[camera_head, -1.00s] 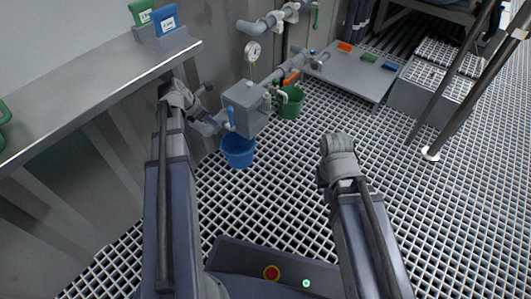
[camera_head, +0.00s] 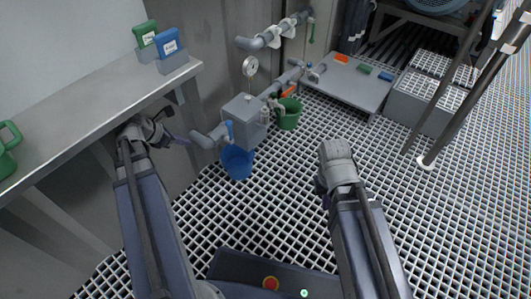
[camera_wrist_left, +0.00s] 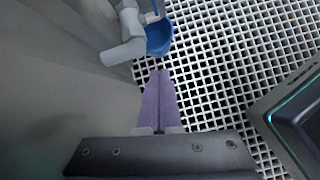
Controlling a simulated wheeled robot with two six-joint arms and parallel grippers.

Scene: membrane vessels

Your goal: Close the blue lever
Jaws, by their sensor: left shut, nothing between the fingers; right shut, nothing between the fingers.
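The blue lever (camera_head: 229,130) is small and stands on the pipe at the front left of a grey box (camera_head: 245,108). My left gripper (camera_head: 184,141) is left of the lever, apart from it, with its purple fingers pointing towards the pipe. In the left wrist view its fingers (camera_wrist_left: 160,75) are together and empty, below the grey pipe end and the blue bucket (camera_wrist_left: 158,38). A blue strip of the lever (camera_wrist_left: 155,8) shows at the top edge there. My right gripper (camera_head: 337,165) is over the grating at the right, its fingers hidden.
The blue bucket (camera_head: 238,161) stands below the lever. A green bucket (camera_head: 288,114) stands under an orange lever (camera_head: 288,91). A steel shelf (camera_head: 85,105) with blue and green tags runs along the left wall. The grating (camera_head: 290,205) in the middle is clear.

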